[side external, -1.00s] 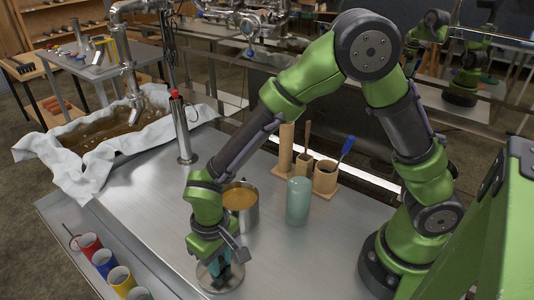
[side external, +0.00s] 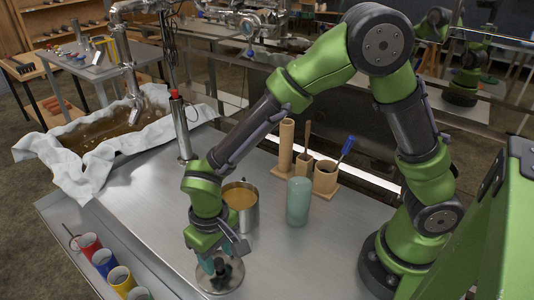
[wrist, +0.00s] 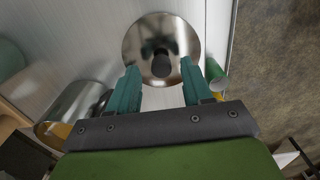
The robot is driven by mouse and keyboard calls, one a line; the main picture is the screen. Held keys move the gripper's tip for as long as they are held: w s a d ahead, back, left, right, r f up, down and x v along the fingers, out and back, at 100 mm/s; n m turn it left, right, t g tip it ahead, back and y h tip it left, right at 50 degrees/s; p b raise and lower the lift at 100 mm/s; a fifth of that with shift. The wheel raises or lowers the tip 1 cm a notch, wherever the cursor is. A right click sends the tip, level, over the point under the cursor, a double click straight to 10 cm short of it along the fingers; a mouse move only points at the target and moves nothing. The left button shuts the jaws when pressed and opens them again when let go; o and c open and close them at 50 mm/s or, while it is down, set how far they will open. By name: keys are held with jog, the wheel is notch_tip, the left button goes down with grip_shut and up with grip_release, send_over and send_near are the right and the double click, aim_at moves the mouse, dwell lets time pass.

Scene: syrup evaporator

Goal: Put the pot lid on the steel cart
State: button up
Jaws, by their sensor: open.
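The pot lid (side external: 207,284) is a round, shiny steel disc with a dark knob. It lies flat near the front edge of a brushed steel top (side external: 290,250); I cannot tell if this top is the steel cart. In the wrist view the lid (wrist: 140,38) is seen from above. My gripper (wrist: 159,68) is open, its teal fingers apart on either side of the knob in that view. In the side view my gripper (side external: 213,265) is just above the lid, partly covering it, and appears clear of the knob.
A steel pot of amber liquid (side external: 250,219) stands close behind my gripper. A green cylinder (side external: 298,202) and wooden holders (side external: 325,178) are to the right. Coloured cups (side external: 104,262) line the left edge. A cloth-draped basin (side external: 95,155) and a grey table (side external: 92,62) are farther back.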

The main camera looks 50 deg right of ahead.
aim_at(218, 261)
notch_tip(218, 261, up, 10)
jog(key=f, duration=0.1)
jog(key=s+d+r+m+t+y, duration=0.1)
jog(key=s+d+r+m+t, duration=0.1)
jog(key=d+r, duration=0.4)
jog(key=s+d+r+m+t+y, duration=0.1)
jog(key=s+d+r+t, duration=0.4)
jog(key=d, duration=0.8)
jog(key=shift+s+d+r+m, duration=0.25)
jog(key=shift+r+m, duration=0.15)
jog(key=shift+m, duration=0.1)
